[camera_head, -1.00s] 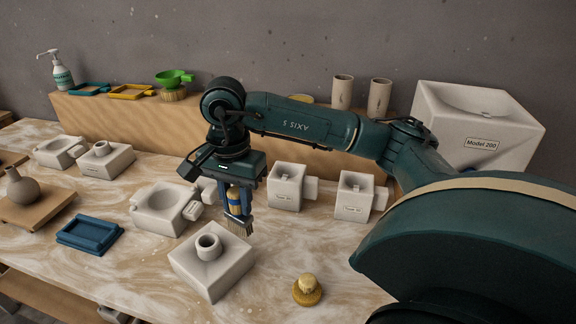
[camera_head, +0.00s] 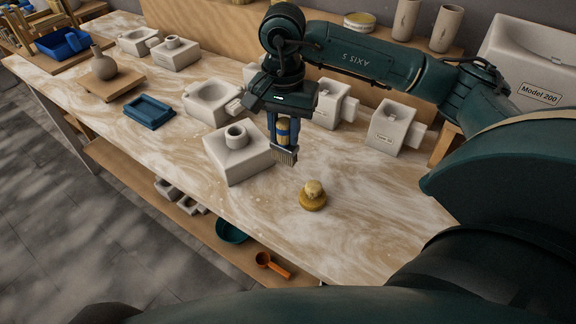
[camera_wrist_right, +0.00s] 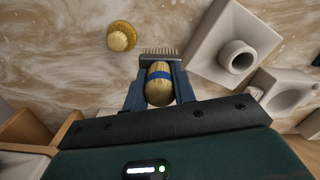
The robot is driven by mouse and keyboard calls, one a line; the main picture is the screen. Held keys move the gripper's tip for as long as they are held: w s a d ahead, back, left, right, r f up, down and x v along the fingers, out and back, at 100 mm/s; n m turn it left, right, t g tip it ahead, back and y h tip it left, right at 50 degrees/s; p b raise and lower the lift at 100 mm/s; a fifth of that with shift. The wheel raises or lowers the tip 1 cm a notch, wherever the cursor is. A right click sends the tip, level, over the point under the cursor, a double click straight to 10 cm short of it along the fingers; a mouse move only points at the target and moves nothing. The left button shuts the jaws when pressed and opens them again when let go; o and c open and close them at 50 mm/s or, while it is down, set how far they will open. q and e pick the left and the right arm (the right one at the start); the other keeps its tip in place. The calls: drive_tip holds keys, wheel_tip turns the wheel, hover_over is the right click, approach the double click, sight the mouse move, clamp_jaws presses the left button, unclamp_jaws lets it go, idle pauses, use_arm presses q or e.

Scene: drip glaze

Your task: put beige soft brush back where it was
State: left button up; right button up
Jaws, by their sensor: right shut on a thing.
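My right gripper (camera_head: 283,132) is shut on a brush (camera_head: 284,156) with a golden-beige handle, a blue band and pale bristles. I take it for the beige soft brush. It hangs bristles down above the marbled table, just right of a white block with a short spout (camera_head: 238,155). In the right wrist view the brush (camera_wrist_right: 159,86) sits between the fingers (camera_wrist_right: 158,76), bristles pointing away from the wrist. I cannot tell whether the bristles touch the table. My left gripper is out of view.
A round yellow brush (camera_head: 312,197) stands on the table, right of and nearer than the held brush. White moulds (camera_head: 393,124) stand behind. A blue tray (camera_head: 149,112) and a vase on a board (camera_head: 104,66) lie left. Free table surface lies around the round brush.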

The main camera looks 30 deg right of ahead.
sight(284, 157)
wheel_tip(284, 157, down, 4)
drive_tip(key=shift+r, duration=0.1)
drive_tip(key=shift+f, duration=1.95)
drive_tip(key=shift+f, duration=0.15)
drive_tip(key=o, duration=1)
